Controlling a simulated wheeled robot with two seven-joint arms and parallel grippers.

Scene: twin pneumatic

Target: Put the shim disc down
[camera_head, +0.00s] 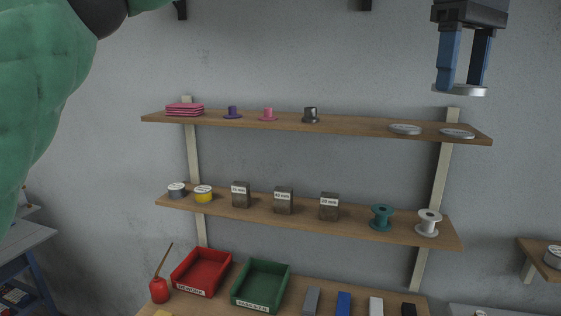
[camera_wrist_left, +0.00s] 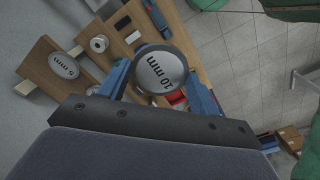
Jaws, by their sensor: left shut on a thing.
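My left gripper (camera_head: 461,86) is at the top right of the head view, its blue fingers pointing down. It is shut on a grey shim disc (camera_head: 460,91), held flat above the right end of the top shelf (camera_head: 350,127). In the left wrist view the held disc (camera_wrist_left: 162,72) reads "10 mm" and sits between the fingers. Two more flat grey discs lie on the top shelf, one left (camera_head: 405,129) and one right (camera_head: 457,133). In the left wrist view one shelf disc (camera_wrist_left: 64,65) reads "5 mm". My right gripper is not in view.
The top shelf also holds pink pads (camera_head: 185,109), small flanged parts (camera_head: 233,112) and a dark metal part (camera_head: 310,115). The middle shelf holds spools and labelled blocks (camera_head: 284,200). Red (camera_head: 203,270) and green (camera_head: 261,283) bins stand below. The top shelf is bare between the metal part and discs.

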